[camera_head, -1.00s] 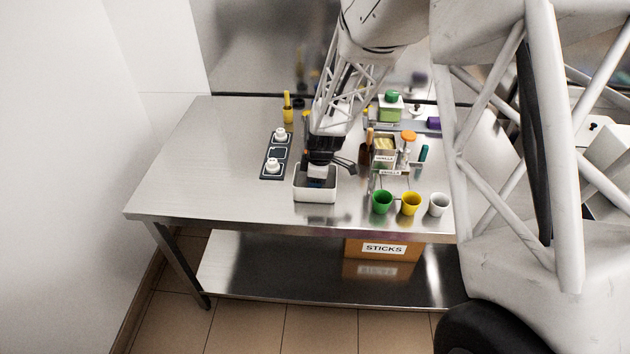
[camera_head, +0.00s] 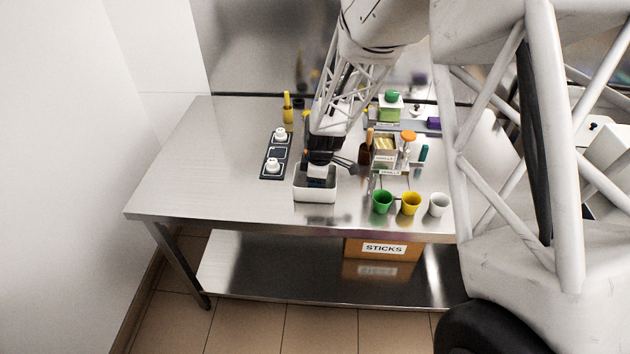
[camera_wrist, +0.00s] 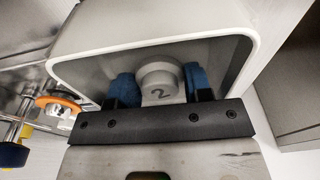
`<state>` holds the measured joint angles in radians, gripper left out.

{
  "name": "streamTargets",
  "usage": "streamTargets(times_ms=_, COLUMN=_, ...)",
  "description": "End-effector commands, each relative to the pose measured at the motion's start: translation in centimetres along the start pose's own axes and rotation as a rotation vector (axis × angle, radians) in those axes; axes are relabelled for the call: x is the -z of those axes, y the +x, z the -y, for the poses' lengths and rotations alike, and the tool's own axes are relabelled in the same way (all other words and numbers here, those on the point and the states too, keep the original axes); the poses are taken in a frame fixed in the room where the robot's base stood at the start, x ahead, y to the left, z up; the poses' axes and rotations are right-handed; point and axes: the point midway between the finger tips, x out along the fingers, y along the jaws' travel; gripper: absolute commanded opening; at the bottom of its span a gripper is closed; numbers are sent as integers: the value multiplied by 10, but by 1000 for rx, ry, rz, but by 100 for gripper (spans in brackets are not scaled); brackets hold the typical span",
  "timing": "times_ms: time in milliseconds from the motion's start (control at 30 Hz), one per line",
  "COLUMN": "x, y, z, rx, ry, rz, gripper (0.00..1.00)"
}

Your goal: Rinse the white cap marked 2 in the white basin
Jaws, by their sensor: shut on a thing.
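In the wrist view the white cap marked 2 (camera_wrist: 158,88) sits between the two blue fingertips of my gripper (camera_wrist: 160,86), which is shut on it. The cap and fingertips are inside the white basin (camera_wrist: 155,44), within its walls. In the head view the white basin (camera_head: 314,196) stands near the front middle of the table, with my gripper (camera_head: 317,178) reaching down into it from above. The cap is hard to make out there. Whether the basin holds water is not clear.
A dark tray (camera_head: 285,153) with two white caps stands left of the basin. Green (camera_head: 382,203), yellow (camera_head: 411,204) and white (camera_head: 438,206) cups stand to its right. A holder with tubs and tools (camera_head: 390,165) is behind them. The table's left side is clear.

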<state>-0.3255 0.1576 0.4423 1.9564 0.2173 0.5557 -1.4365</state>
Motion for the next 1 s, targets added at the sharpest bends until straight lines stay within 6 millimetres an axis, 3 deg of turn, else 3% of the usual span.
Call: streamTargets(times_ms=1000, x=5, y=-42, z=0, rx=-1, ry=0, rz=-1, gripper=22)
